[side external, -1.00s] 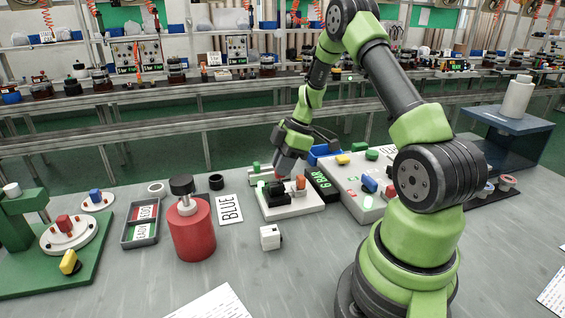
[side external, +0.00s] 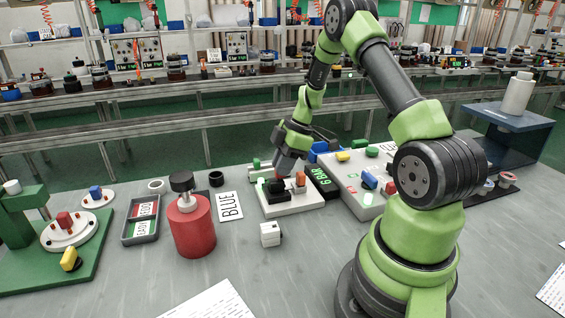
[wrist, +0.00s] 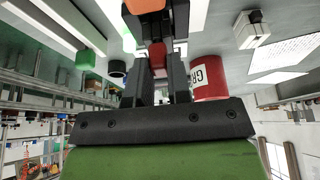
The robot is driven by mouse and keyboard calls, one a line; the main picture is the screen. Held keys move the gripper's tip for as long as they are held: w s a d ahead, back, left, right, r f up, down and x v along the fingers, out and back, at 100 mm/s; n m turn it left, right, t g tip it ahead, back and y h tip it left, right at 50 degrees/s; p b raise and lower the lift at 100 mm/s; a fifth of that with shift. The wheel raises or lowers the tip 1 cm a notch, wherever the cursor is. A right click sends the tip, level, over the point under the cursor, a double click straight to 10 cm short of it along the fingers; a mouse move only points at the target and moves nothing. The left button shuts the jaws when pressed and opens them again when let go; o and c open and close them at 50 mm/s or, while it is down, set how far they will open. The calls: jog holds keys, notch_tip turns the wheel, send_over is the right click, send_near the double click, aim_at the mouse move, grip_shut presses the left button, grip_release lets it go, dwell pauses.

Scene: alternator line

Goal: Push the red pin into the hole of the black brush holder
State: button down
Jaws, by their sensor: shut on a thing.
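The black brush holder (side external: 276,192) sits on a white plate (side external: 292,208) near the table's middle. The red pin (wrist: 157,55) shows between my fingers in the wrist view. My gripper (side external: 282,172) is shut on the red pin and points down over the brush holder. In the wrist view, my gripper (wrist: 158,72) has a finger on either side of the pin, and the dark holder (wrist: 155,22) lies just beyond it. The pin's lower end and the hole are hidden, so I cannot tell how deep the pin sits.
An orange block (side external: 300,180) stands on the same plate, close to the right of the holder. The black 6 BAR display (side external: 322,181) and a grey panel (side external: 345,185) lie to the right. A red cylinder (side external: 192,230) stands to the left. A white block (side external: 270,234) is in front.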

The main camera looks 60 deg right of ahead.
jog(key=shift+f, duration=0.35)
jog(key=c, duration=1)
grip_release()
jog(key=v, duration=0.9)
jog(key=a+r+m+h, duration=0.1)
jog(key=a+r+m, duration=0.2)
jog(key=a+r, duration=0.45)
jog(key=s+a+r+m+t, duration=0.1)
jog(key=s+a+r+m, duration=0.1)
jog(key=s+a+m, duration=0.1)
jog(key=s+a+r+m+t, duration=0.1)
jog(key=s+a+r+m, duration=0.2)
jog(key=s+a, duration=0.2)
jog(key=s+a+r+m+t, duration=0.2)
jog(key=s+a+m, duration=0.2)
jog(key=a, duration=0.4)
jog(key=shift+s+a+r, duration=0.25)
jog(key=shift+s+r, duration=0.15)
